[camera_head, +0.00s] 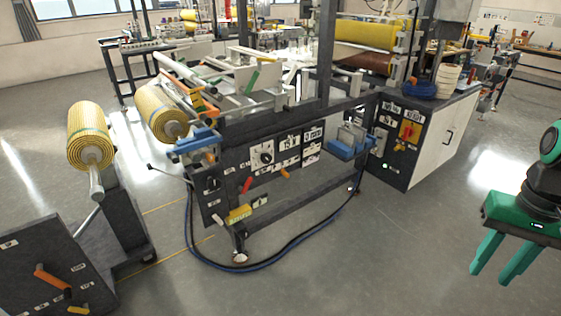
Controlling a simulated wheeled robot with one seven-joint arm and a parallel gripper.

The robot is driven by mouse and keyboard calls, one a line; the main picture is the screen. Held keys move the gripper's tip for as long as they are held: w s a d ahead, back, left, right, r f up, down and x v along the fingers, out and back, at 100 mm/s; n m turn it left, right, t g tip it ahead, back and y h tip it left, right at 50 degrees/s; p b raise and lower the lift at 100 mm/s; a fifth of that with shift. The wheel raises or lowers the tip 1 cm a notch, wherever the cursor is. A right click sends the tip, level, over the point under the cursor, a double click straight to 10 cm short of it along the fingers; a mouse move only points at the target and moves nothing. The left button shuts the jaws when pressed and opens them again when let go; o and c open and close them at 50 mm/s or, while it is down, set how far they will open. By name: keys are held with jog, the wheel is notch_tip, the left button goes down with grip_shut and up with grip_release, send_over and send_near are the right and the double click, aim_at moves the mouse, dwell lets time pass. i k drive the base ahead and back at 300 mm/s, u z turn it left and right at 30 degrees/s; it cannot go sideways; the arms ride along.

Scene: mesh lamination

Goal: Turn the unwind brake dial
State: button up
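The label text is too small to tell which one is the unwind brake dial. My gripper (490,280), green, hangs at the right edge with its two fingers apart and nothing between them. It is well to the right of the panel and touches nothing.
A stand with a yellow mesh roll (88,135) and an orange handle (52,277) is at the left. A white-fronted cabinet (437,140) with a red switch (409,130) stands right of the panel. Dark hoses (290,250) lie on the floor in front; the floor at front centre is clear.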

aim_at(265, 158)
jog(key=z, duration=0.05)
jog(key=i, duration=1)
jog(key=u, duration=0.05)
